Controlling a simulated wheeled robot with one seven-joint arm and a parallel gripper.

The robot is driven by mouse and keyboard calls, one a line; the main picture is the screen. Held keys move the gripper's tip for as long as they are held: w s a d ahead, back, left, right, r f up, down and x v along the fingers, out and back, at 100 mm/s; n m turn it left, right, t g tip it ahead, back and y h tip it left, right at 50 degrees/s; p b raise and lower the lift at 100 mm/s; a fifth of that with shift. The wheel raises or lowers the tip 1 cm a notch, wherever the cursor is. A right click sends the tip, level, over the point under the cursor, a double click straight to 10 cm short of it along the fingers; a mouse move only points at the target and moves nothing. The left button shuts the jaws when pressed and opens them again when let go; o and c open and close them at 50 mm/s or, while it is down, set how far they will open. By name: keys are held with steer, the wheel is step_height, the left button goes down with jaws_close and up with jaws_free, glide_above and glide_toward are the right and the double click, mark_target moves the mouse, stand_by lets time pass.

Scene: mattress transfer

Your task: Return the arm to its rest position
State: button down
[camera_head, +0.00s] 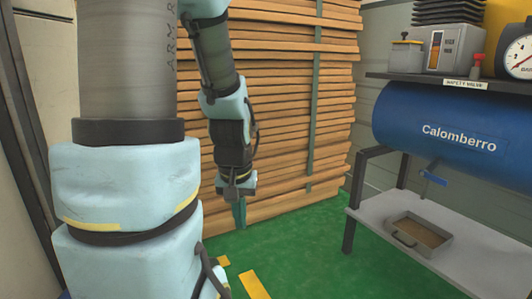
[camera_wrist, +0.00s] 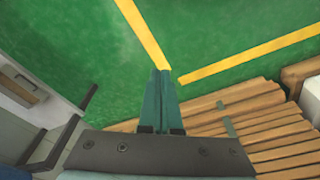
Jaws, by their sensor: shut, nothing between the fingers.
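My arm fills the left of the head view, with its forearm hanging down in front of a wooden plank stack. My gripper (camera_head: 239,218) points down near the base of the stack, above the green floor. In the wrist view my gripper (camera_wrist: 161,74) shows two green fingers side by side, shut, with nothing between them. No mattress shows in either view.
The plank stack (camera_head: 285,120) stands behind my arm, and its planks (camera_wrist: 285,140) also show in the wrist view. At right are a blue tank (camera_head: 440,115) and a grey bench (camera_head: 470,245) with a metal tray (camera_head: 400,241). The green floor (camera_head: 320,255) between is clear.

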step_height(320, 180, up, 39)
steer(key=s+p, duration=0.1)
steer(key=p, duration=3.7)
steer(key=shift+s+a, duration=0.2)
steer(key=shift+a, duration=0.25)
